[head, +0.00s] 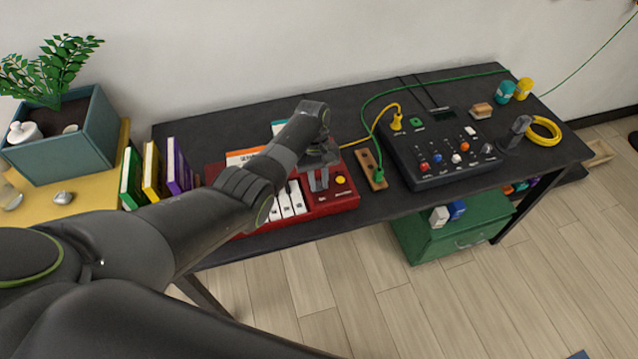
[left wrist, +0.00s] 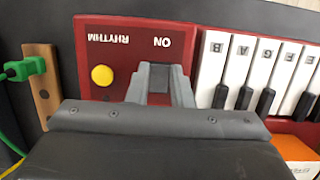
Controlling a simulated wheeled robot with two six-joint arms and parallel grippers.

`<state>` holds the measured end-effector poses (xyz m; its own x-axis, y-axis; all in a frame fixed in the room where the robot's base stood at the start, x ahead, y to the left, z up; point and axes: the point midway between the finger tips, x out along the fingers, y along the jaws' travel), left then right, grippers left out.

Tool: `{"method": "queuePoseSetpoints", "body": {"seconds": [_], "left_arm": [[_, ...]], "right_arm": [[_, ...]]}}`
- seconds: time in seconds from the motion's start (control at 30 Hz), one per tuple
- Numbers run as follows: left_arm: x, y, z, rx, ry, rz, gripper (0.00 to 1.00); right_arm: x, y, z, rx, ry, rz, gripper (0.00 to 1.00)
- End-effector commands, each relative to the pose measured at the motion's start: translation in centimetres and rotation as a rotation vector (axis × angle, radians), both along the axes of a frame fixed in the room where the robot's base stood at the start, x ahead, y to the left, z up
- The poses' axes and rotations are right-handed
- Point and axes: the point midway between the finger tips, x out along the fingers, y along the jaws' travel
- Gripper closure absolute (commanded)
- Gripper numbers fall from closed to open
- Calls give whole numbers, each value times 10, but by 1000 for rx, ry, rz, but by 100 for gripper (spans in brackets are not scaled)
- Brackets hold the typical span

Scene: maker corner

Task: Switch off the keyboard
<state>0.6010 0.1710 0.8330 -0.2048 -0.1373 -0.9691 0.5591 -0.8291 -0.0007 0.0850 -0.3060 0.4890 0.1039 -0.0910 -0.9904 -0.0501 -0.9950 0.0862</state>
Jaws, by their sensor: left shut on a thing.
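The red keyboard (head: 347,201) lies on the dark table, with white and black keys and a yellow round button (head: 340,180) at its right end. In the left wrist view the keyboard panel (left wrist: 88,30) reads RHYTHM and ON, upside down, with the yellow button (left wrist: 102,75) beside the fingers. My left gripper (head: 318,181) is down at this panel, between the keys and the button. In the left wrist view its fingers (left wrist: 160,82) are shut on a small dark part just by the ON label, apparently the switch. The fingers hide most of it, so its position cannot be told.
A wooden strip (head: 366,164) with a green plug lies right of the keyboard. A black mixer (head: 425,180) with knobs and cables stands further right. Upright books (head: 178,170) and a planter (head: 75,150) are at the left. A green drawer box (head: 450,240) is under the table.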

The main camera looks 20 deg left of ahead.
Motion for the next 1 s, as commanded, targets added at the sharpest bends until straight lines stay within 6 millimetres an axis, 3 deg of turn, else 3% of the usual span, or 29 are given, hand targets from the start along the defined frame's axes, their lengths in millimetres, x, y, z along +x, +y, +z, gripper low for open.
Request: {"method": "queuePoseSetpoints", "body": {"seconds": [0.33,0.37,0.53,0.83,1.0], "left_arm": [[0,0,0,-7,9,1,100],[0,0,0,-7,9,1,79],[0,0,0,-6,8,1,58],[1,0,2,-6,7,1,58],[6,3,21,-6,4,1,58]], "right_arm": [[0,0,-1,0,0,0,64],[0,0,-1,0,0,0,64],[0,0,-1,0,0,0,64],[0,0,-1,0,0,0,64],[0,0,1,0,0,0,64]]}}
